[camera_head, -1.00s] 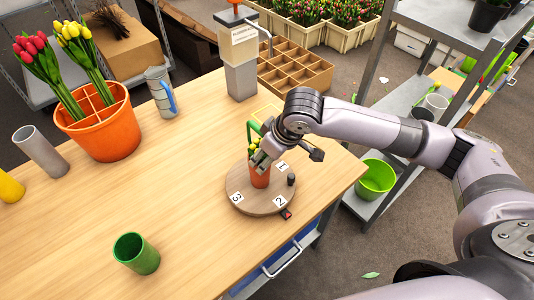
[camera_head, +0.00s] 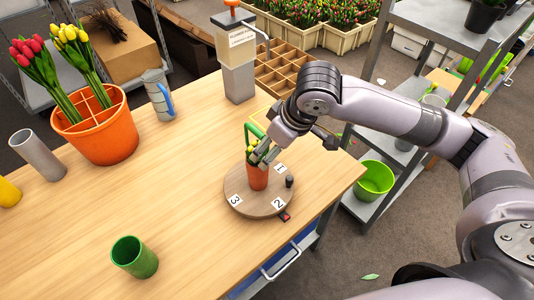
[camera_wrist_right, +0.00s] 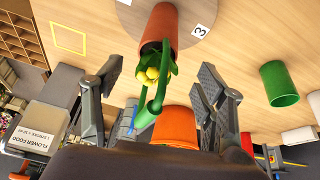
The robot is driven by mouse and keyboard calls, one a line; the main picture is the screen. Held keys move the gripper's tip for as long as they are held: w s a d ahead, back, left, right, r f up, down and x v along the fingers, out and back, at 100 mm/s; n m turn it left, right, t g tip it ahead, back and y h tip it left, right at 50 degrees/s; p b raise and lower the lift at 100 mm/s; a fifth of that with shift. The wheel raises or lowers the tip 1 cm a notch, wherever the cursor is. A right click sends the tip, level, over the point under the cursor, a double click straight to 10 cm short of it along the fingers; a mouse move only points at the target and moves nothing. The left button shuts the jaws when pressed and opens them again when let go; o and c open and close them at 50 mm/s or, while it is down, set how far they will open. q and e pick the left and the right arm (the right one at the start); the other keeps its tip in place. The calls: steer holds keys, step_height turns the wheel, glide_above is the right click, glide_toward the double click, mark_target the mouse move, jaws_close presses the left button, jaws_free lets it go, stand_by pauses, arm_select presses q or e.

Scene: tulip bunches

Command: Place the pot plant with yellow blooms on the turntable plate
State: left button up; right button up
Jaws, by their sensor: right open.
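The pot plant with yellow blooms, in an orange pot (camera_head: 257,178), stands upright on the round wooden turntable plate (camera_head: 242,199), among its number labels. My right gripper (camera_head: 262,156) is just above and beside the pot's top. In the right wrist view the pot (camera_wrist_right: 161,28) and its yellow blooms (camera_wrist_right: 149,74) lie ahead of the fingertips, and the two fingers (camera_wrist_right: 163,82) are spread wide with nothing held between them. A green handle or hoop rises by the blooms. My left gripper is not in view.
A divided orange bucket of tulips (camera_head: 104,137), a grey cylinder (camera_head: 38,155), a green cup (camera_head: 134,257) and a jug (camera_head: 159,95) stand on the wooden table. A dispenser (camera_head: 238,68) stands at its back edge. The table's middle is clear.

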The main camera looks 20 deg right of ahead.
steer(key=v, duration=0.5)
steer(key=shift+r, duration=0.15)
steer(key=shift+s, duration=0.1)
